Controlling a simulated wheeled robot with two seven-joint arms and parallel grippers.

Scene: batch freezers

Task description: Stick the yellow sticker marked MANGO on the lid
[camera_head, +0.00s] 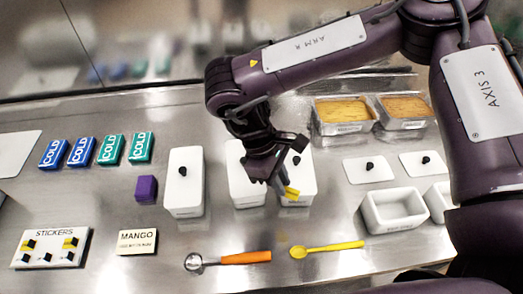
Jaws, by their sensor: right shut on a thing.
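My right gripper (283,180), at the end of the purple arm, is shut on a small yellow piece (291,192), likely the yellow sticker; no lettering is readable on it. It is over or against the front of the rightmost lidded white tub (306,187); I cannot tell whether they touch. The gripper partly hides that tub and the middle lidded tub (237,165). A third lidded white tub (184,190) with a black knob stands to the left. A white STICKERS holder (47,262) with black and yellow pieces lies at front left. My left gripper is not in view.
A MANGO card (137,242) lies beside the holder. An orange-handled scoop (235,258) and a yellow spoon (328,248) lie in front. COLD packs (80,152) and a purple block (146,189) sit left.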

